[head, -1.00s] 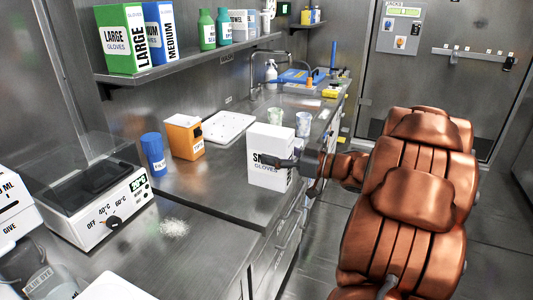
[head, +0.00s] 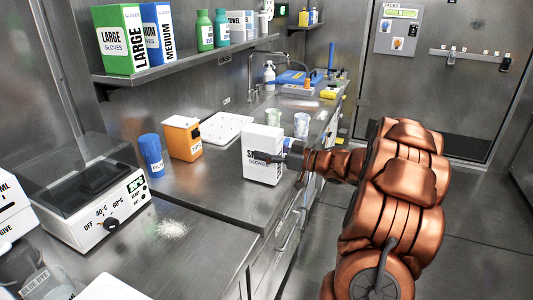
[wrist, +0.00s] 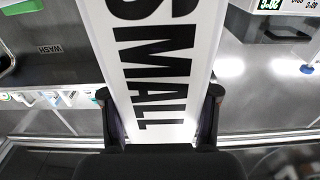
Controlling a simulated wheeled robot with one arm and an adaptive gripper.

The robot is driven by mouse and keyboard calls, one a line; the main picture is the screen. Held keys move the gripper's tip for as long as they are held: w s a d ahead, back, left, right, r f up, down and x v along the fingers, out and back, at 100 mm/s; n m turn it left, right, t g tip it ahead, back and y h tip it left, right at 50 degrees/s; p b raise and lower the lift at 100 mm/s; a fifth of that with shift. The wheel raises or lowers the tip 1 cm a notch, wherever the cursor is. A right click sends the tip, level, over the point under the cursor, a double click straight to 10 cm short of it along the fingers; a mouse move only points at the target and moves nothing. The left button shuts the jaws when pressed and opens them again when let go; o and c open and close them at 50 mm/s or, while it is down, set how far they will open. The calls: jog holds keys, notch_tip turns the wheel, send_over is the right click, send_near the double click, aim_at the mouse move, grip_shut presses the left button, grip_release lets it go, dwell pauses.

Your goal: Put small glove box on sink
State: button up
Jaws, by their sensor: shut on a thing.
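The small glove box (head: 262,140) is white with black lettering and stands upright at the counter's front edge. My gripper (head: 268,157) is shut on it, with a dark finger across its lettered side. In the wrist view the box (wrist: 155,60) fills the middle between the two fingers, its word "SMALL" facing the camera. I cannot tell whether its base touches the counter. The sink's tap (head: 254,72) rises farther back along the counter. The basin itself cannot be made out in the head view.
Two patterned cups (head: 301,124) stand just behind the box. A white tray (head: 222,128), an orange box (head: 182,138) and a blue bottle (head: 151,155) are to its left. A spray bottle (head: 269,75) and a blue case (head: 297,77) are farther back. A shelf (head: 190,62) overhangs the counter.

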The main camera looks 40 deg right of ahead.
jog(key=shift+f, duration=0.35)
jog(key=o, duration=1.4)
jog(key=shift+o, duration=0.2)
jog(key=shift+r, duration=0.15)
jog(key=shift+s, duration=0.15)
jog(key=v, duration=1.1)
jog(key=shift+s+d, duration=0.25)
jog(key=shift+s, duration=0.1)
